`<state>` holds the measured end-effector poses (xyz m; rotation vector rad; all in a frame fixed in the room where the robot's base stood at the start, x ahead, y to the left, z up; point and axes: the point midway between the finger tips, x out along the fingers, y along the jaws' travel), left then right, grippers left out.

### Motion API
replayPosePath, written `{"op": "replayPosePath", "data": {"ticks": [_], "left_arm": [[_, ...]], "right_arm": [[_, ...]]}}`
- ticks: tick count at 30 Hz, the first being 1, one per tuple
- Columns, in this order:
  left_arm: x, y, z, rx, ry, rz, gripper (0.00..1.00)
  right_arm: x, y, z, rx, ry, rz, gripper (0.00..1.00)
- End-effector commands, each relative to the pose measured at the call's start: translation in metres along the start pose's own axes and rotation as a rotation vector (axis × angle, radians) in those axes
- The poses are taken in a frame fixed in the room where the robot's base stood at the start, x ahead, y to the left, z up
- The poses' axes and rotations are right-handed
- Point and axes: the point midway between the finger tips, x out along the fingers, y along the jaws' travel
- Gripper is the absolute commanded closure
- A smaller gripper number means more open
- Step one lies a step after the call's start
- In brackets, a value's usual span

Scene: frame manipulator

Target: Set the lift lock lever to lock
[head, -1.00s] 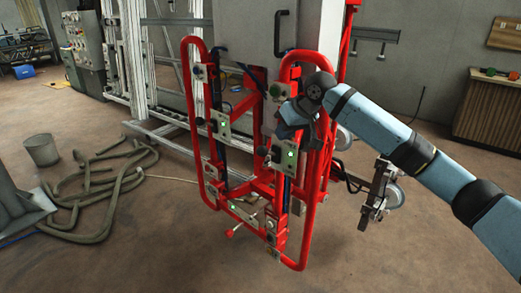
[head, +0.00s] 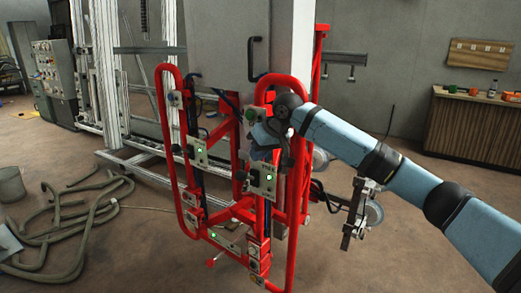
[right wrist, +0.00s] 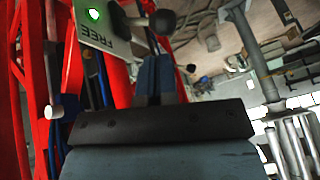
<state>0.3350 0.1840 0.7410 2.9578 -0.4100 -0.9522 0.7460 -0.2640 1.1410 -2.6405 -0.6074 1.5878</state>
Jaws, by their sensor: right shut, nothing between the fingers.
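The red tubular frame manipulator (head: 165,130) stands in the middle of the head view. It carries several metal plates with green lights and dark knobs. My right gripper (head: 262,136) is at its right upright, just above a plate with a green light (head: 262,180). In the right wrist view, a plate marked FREE (right wrist: 100,28) has a green light, and a black-knobbed lever (right wrist: 163,20) shows beside it. My right gripper (right wrist: 155,72) is shut and empty, close below this lever; contact cannot be told. Which lever is the lift lock is not readable in the head view. My left gripper is out of view.
A wheel mechanism (head: 372,212) stands to the right. Hoses (head: 60,235) lie on the floor at left. A wooden cabinet (head: 475,130) is at back right. The front-right floor is clear.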

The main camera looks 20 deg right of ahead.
Motion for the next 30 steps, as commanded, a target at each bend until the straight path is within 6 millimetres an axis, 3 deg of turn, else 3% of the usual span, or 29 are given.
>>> {"op": "replayPosePath", "data": {"ticks": [3,10,30], "left_arm": [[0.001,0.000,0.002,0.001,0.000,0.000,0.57],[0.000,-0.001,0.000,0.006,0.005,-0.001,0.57],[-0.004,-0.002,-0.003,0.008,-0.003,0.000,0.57]], "right_arm": [[0.023,0.000,0.000,0.000,-0.002,0.000,1.00],[0.051,0.000,0.000,0.001,0.000,0.001,1.00],[0.057,-0.003,0.001,-0.016,0.006,0.025,1.00]]}}
